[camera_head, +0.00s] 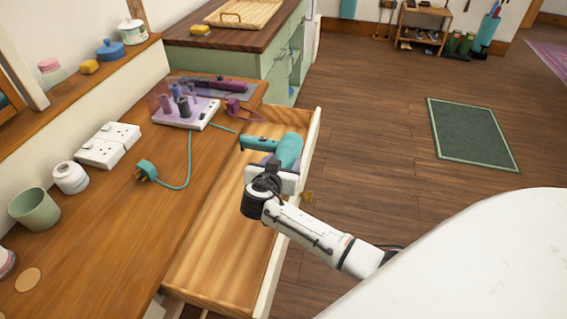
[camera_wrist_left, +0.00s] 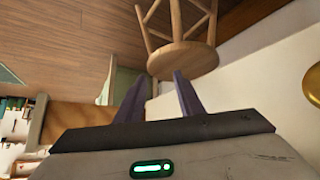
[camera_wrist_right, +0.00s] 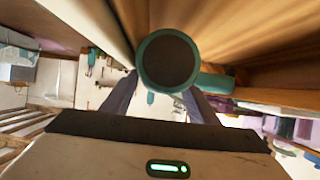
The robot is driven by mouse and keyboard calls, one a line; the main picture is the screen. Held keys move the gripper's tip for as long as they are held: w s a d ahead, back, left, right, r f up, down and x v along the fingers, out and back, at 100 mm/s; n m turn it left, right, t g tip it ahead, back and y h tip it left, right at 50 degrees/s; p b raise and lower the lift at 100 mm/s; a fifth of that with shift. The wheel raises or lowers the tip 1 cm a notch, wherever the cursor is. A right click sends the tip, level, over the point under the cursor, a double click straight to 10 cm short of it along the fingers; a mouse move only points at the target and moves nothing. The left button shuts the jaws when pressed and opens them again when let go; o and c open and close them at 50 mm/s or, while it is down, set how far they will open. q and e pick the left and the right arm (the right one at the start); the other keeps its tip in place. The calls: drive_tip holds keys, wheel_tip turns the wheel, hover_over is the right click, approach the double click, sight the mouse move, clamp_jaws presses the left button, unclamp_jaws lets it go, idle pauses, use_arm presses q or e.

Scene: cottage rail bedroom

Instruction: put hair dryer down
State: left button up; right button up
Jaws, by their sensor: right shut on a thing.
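The teal hair dryer (camera_head: 289,150) is in my right gripper (camera_head: 272,163), at the far end of the open wooden drawer (camera_head: 215,262). Its handle points left in the head view. In the right wrist view, the dryer's round dark end (camera_wrist_right: 167,61) faces the camera, beyond and between the fingers (camera_wrist_right: 160,100). I cannot tell whether the dryer touches the drawer floor. A teal cord (camera_head: 189,160) runs to a plug (camera_head: 147,171) on the desk. My left gripper (camera_wrist_left: 158,95) shows only in its wrist view, with fingers apart and nothing between them.
The wooden desk (camera_head: 120,235) holds a power strip (camera_head: 186,113), a purple styling tool (camera_head: 222,87), white sockets (camera_head: 108,145), a jar (camera_head: 70,178) and a green cup (camera_head: 34,209). The near part of the drawer is empty. A stool (camera_wrist_left: 183,60) stands beyond my left gripper.

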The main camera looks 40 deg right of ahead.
drive_tip(key=o, duration=1.2)
drive_tip(key=shift+s+f, duration=0.25)
drive_tip(key=shift+f, duration=0.2)
drive_tip(key=shift+o, duration=1.1)
drive_tip(key=shift+s+f+g, duration=0.1)
drive_tip(key=shift+g, duration=0.2)
drive_tip(key=shift+r+p, duration=0.35)
drive_tip(key=shift+p, duration=0.05)
drive_tip(key=shift+d+r+p, duration=0.1)
drive_tip(key=shift+r+p, duration=0.35)
drive_tip(key=shift+p, duration=0.1)
drive_tip(key=v, duration=1.1)
drive_tip(key=shift+a+r, duration=0.15)
drive_tip(key=shift+a, duration=0.15)
drive_tip(key=shift+s, duration=0.15)
